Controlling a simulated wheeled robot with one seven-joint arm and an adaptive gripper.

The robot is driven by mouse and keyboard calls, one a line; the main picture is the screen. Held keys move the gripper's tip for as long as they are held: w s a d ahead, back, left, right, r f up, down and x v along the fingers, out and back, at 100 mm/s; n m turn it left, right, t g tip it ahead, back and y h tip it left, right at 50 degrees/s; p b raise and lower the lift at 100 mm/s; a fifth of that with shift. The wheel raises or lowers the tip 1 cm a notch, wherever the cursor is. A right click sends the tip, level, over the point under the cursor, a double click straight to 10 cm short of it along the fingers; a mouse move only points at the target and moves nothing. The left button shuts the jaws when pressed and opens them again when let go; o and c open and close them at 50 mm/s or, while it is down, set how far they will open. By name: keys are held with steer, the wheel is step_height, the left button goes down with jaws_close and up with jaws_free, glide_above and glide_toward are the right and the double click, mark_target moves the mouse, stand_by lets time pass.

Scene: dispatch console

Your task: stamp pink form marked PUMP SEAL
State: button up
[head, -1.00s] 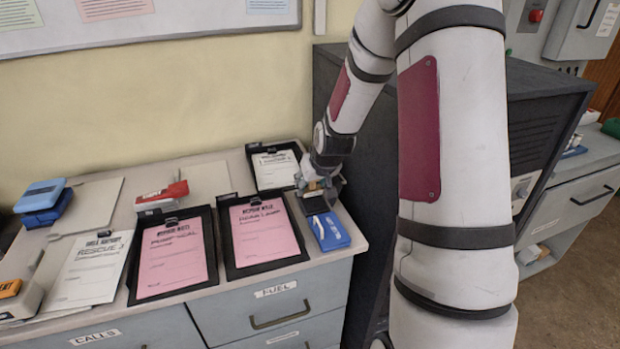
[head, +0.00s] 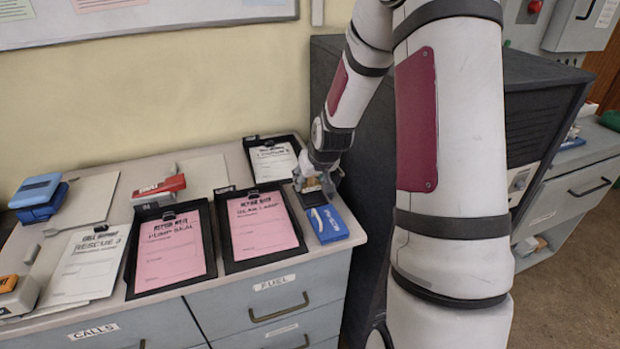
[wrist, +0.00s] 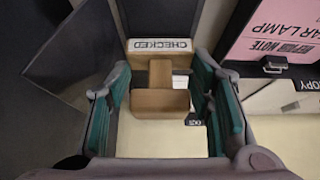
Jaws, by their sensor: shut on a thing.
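The pink form marked PUMP SEAL (head: 170,250) lies on a black clipboard (head: 135,247) on the counter, left of a second pink form (head: 262,225). That second form shows in the wrist view as REAR LAMP (wrist: 288,30). My gripper (head: 314,183) is at the counter's right end, right of both pink forms. It is shut on a wooden stamp (wrist: 160,101) labelled CHECKED, which sits between the green finger pads in the wrist view. A blue item with white lettering (head: 330,226) lies just below my gripper in the head view.
A red-and-white stapler-like item (head: 160,190) stands behind the PUMP SEAL clipboard. A white form marked RESCUE (head: 85,265) lies to its left. Another clipboard with a white form (head: 272,160) lies near my gripper. A dark cabinet (head: 345,110) stands right of the counter.

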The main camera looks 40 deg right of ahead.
steer(key=shift+s+f, duration=0.1)
steer(key=shift+f, duration=0.45)
stand_by(1.4)
steer(key=shift+r, duration=0.1)
steer(key=shift+r+p, duration=1.8)
steer(key=shift+r, duration=1.65)
